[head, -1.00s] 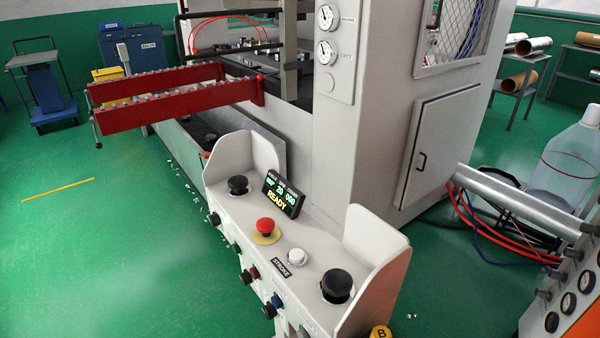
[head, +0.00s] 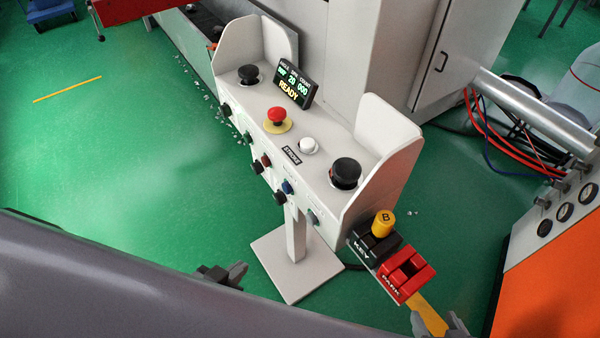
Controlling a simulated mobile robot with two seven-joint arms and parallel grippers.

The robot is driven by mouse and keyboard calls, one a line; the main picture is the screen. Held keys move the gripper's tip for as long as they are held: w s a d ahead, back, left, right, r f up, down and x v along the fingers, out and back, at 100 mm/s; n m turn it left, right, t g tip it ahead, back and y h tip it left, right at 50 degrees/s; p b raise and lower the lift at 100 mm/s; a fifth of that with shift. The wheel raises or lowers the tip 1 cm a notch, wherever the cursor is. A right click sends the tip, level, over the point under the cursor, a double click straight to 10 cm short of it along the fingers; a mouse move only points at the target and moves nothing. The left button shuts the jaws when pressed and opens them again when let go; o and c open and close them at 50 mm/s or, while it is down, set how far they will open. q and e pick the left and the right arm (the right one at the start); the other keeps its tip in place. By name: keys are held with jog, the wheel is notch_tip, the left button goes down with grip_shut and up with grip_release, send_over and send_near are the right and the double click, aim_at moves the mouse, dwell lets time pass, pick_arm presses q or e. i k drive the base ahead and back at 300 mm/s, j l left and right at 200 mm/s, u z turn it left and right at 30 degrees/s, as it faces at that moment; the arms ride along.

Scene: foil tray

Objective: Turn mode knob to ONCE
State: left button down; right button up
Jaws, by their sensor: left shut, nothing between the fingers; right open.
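The white control console (head: 325,178) stands on a pedestal in the head view. Several small knobs and buttons line its front face: a black knob (head: 226,110), a green one (head: 247,138), a red one (head: 265,160), a blue one (head: 287,187) and lower black knobs (head: 279,198). Their labels are too small to read, so I cannot tell which is the mode knob or where it points. My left gripper (head: 238,273) is shut and empty, low and left of the pedestal. My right gripper (head: 440,322) is open at the bottom edge, below the red PARK block, partly cut off.
A display (head: 294,84) reads READY. A red mushroom button (head: 277,115) and black palm buttons (head: 345,172) sit on top. A KEY holder (head: 373,246) with a yellow B piece (head: 383,222) and red PARK block (head: 405,275) hang at the right. Green floor is open at left.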

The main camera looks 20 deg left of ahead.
aim_at(226, 111)
jog(key=j+z, duration=0.15)
jog(key=j, duration=0.6)
jog(key=k+j+z, duration=0.15)
jog(key=j, duration=0.6)
jog(key=i+l, duration=0.2)
jog(key=i, duration=0.2)
